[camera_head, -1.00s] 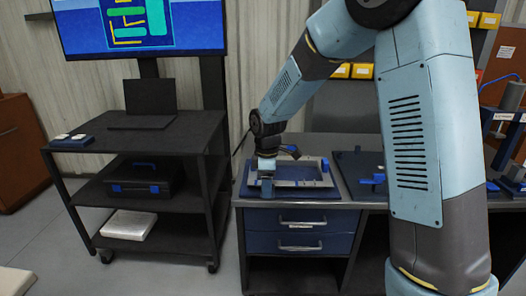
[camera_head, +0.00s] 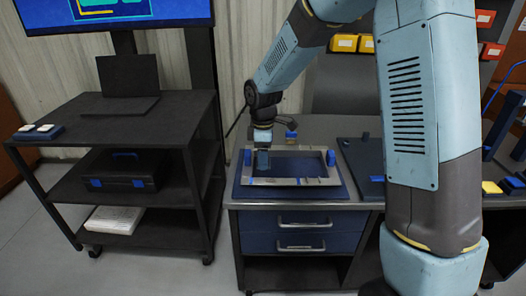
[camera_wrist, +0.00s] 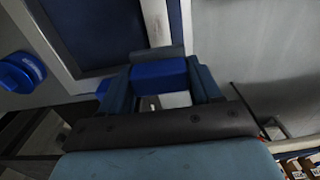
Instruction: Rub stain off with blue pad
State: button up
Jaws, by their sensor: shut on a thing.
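My gripper (camera_wrist: 160,88) is shut on a blue pad (camera_wrist: 158,73), held between its two fingers in the wrist view. A grey piece shows at the pad's far end. In the head view my gripper (camera_head: 263,162) points down over the left part of a pale metal frame (camera_head: 300,182). The frame lies on a dark blue mat (camera_head: 335,192) on the bench. I cannot tell whether the pad touches the frame. No stain can be made out in either view.
Blue blocks (camera_head: 331,158) stand at the frame's side. A black cart (camera_head: 150,125) with a laptop stands left of the bench (camera_head: 275,205). A second dark panel (camera_head: 362,160) lies right of the mat. A round blue object (camera_wrist: 20,73) shows at the wrist view's left.

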aim_at(262, 181)
notch_tip(262, 181, down, 7)
jog(key=shift+f, duration=0.15)
jog(key=shift+d, duration=0.25)
jog(key=shift+c, duration=0.4)
jog(key=shift+s+d, duration=0.15)
jog(key=shift+d, duration=1.55)
jog(key=shift+d+f, duration=0.1)
jog(key=shift+d, duration=0.15)
jog(key=shift+a, duration=1.1)
jog(key=shift+a+r, duration=0.2)
jog(key=shift+a, duration=1)
notch_tip(262, 181, up, 2)
jog(key=shift+r, duration=0.15)
jog(key=shift+d+r, duration=0.15)
jog(key=shift+r, duration=2.6)
